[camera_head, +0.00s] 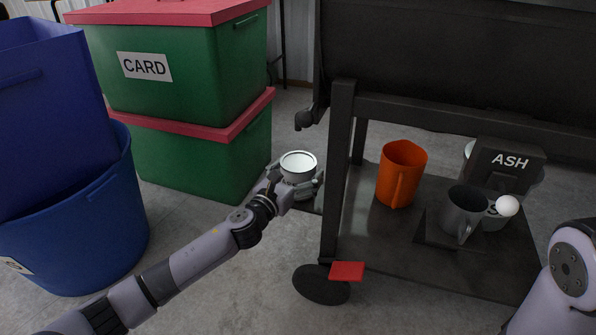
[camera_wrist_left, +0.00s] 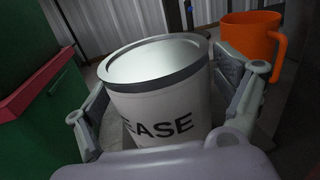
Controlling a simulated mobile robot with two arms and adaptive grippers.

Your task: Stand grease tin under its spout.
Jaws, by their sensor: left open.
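The grease tin (camera_head: 299,165), white with a metal rim and a label reading "EASE" in the left wrist view (camera_wrist_left: 160,110), is upright at the left end of the grill cart. A dark plate (camera_head: 308,206) shows just below it. My left gripper (camera_head: 294,183) is open, with its fingers on either side of the tin. In the head view a dark spout (camera_head: 306,118) juts from the grill's left end, above the tin in the picture; its exact alignment with the tin is hard to tell. My right gripper is out of view.
The cart's lower shelf (camera_head: 375,240) holds an orange jug (camera_head: 402,172), a grey mug (camera_head: 461,213) and a dark box marked ASH (camera_head: 510,160). Stacked green crates (camera_head: 190,70) with red lids and a blue bin (camera_head: 80,225) stand left. A cart leg (camera_head: 338,170) is close beside the tin.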

